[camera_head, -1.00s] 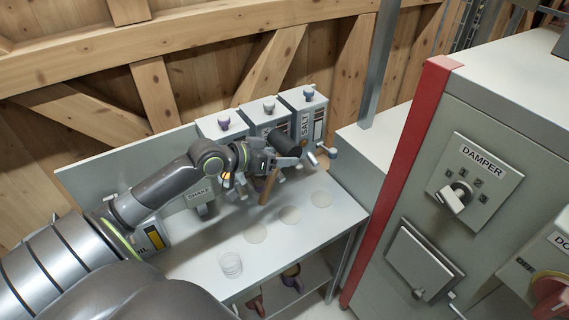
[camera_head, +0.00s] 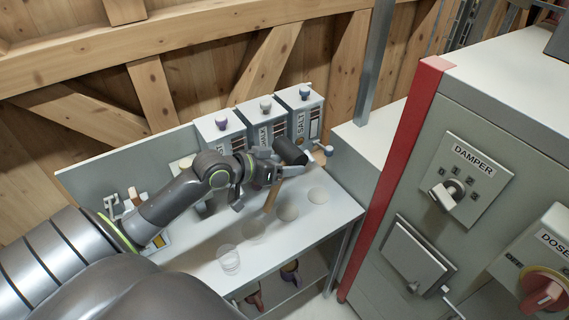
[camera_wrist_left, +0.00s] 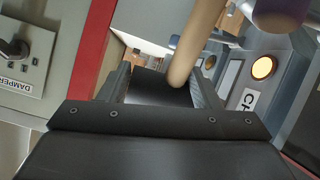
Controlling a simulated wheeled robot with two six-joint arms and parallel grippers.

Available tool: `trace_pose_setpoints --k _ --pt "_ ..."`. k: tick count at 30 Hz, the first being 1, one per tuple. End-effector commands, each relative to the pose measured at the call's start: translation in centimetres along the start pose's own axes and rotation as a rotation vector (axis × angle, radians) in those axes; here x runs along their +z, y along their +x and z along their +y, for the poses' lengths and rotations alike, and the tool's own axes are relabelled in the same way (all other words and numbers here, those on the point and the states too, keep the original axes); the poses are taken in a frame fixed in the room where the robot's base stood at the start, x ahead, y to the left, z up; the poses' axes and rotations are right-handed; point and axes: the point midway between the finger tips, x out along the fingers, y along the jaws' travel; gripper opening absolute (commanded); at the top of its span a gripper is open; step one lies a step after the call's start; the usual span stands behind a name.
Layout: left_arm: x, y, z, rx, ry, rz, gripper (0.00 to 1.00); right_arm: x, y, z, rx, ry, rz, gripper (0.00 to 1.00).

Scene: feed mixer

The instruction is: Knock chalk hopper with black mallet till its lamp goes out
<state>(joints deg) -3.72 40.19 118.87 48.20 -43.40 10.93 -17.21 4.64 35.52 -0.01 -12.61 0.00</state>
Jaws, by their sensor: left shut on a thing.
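The chalk hopper (camera_head: 264,127) is the middle one of three grey hoppers at the back of the bench, its lower part hidden by my left arm. In the left wrist view its lamp (camera_wrist_left: 263,67) glows orange beside a label reading "CH". My left gripper (camera_head: 272,172) is shut on the black mallet. The mallet's black head (camera_head: 289,151) is raised in front of the chalk and salt hoppers, and its wooden handle (camera_head: 270,199) points down. The handle also crosses the left wrist view (camera_wrist_left: 196,40). I cannot tell whether the head touches a hopper.
Round pale discs (camera_head: 318,195) and a clear cup (camera_head: 229,260) are on the bench (camera_head: 300,228). A grey cabinet with a red edge (camera_head: 396,170) stands to the right.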

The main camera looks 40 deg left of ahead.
Motion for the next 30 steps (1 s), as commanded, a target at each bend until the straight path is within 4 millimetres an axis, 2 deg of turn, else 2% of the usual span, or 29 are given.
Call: trace_pose_setpoints --k 2,9,17,30 --pt "-0.2 0.0 -0.4 0.0 0.005 0.003 0.23 0.0 0.2 0.0 0.0 0.0 0.0 0.0" --pt "-1.1 0.1 -4.1 0.0 0.005 0.002 0.24 0.2 1.5 -0.2 -0.001 0.0 0.0 0.0" --pt "-1.2 0.0 -3.2 0.004 0.002 0.003 0.24 0.1 0.7 -0.3 -0.003 0.001 0.0 0.0" --pt "-0.1 -0.1 0.9 0.005 -0.001 0.004 0.23 -0.1 -1.1 -0.1 -0.003 0.001 0.0 0.0"
